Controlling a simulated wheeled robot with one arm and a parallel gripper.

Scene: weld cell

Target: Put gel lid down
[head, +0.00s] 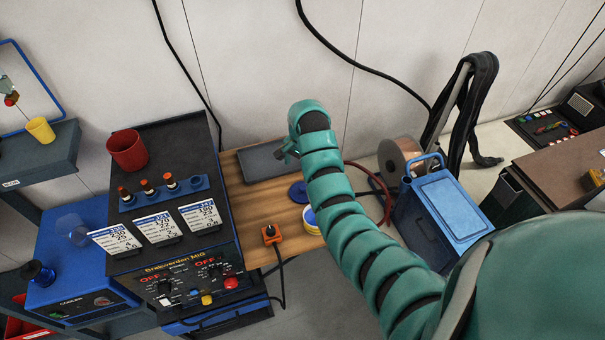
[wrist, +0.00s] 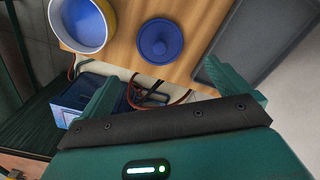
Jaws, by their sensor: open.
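The gel lid is a round blue disc with a central knob (wrist: 160,40). It lies flat, knob up, on the wooden bench top, and in the head view the lid (head: 297,192) is partly hidden by my arm. The gel tub (wrist: 83,24), yellow outside and blue inside, stands open beside it, apart from the lid; it also shows in the head view (head: 310,219), partly covered by my arm. My gripper (wrist: 162,72) is open with nothing between its fingers, and the lid is beyond the fingertips. In the head view my gripper (head: 286,152) is small and partly hidden.
A dark grey tray (head: 262,165) lies at the back of the wooden bench (head: 240,197). An orange device (head: 271,234) sits near the front. A wire spool (head: 400,160) and a blue cooler box (head: 440,212) stand on the right. The welding machine (head: 180,255) is on the left.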

